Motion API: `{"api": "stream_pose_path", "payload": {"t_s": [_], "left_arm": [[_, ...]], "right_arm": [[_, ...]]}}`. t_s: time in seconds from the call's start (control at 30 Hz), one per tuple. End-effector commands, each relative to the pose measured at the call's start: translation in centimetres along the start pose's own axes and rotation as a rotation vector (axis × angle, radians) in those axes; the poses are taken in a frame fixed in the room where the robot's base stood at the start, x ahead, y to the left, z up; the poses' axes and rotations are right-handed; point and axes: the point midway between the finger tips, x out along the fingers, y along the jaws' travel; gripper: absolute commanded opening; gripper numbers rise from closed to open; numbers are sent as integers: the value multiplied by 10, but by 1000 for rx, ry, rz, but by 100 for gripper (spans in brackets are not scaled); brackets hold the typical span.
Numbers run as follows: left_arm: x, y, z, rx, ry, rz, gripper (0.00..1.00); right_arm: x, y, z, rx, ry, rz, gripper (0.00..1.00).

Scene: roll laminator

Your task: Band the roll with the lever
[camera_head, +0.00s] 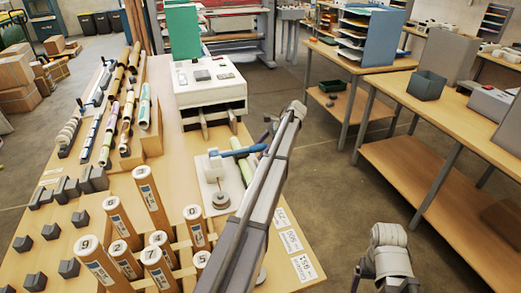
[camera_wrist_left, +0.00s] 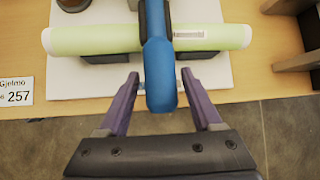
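The blue lever (camera_head: 240,152) sticks out to the right from a white banding device (camera_head: 214,168) on the table. In the left wrist view the lever (camera_wrist_left: 161,70) points toward me, across a pale green roll (camera_wrist_left: 100,40) with a barcode label. The roll lies on dark supports on a white base. My left gripper (camera_wrist_left: 160,80) is open, its purple fingers either side of the lever's end with small gaps. In the head view the gripper's fingers are mostly hidden behind my arm. My right gripper's fingers are not in view.
Upright numbered tubes (camera_head: 153,205) and small grey blocks (camera_head: 50,231) fill the near table. Several wrapped rolls (camera_head: 126,108) lie at the left. A white laminator (camera_head: 210,92) stands behind the device. Paper labels (camera_head: 291,240) lie along the right edge. A side table (camera_head: 455,115) stands at the right.

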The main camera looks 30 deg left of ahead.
Motion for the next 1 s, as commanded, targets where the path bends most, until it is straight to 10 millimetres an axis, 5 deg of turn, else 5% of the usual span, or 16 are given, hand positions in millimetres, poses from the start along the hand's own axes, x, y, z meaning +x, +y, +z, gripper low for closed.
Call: {"api": "stream_pose_path", "payload": {"t_s": [0.47,1.0], "left_arm": [[-10,-2,1,-1,-1,-3,72],[-78,-1,2,0,-1,-2,72]], "right_arm": [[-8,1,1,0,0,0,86],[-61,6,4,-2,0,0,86]]}}
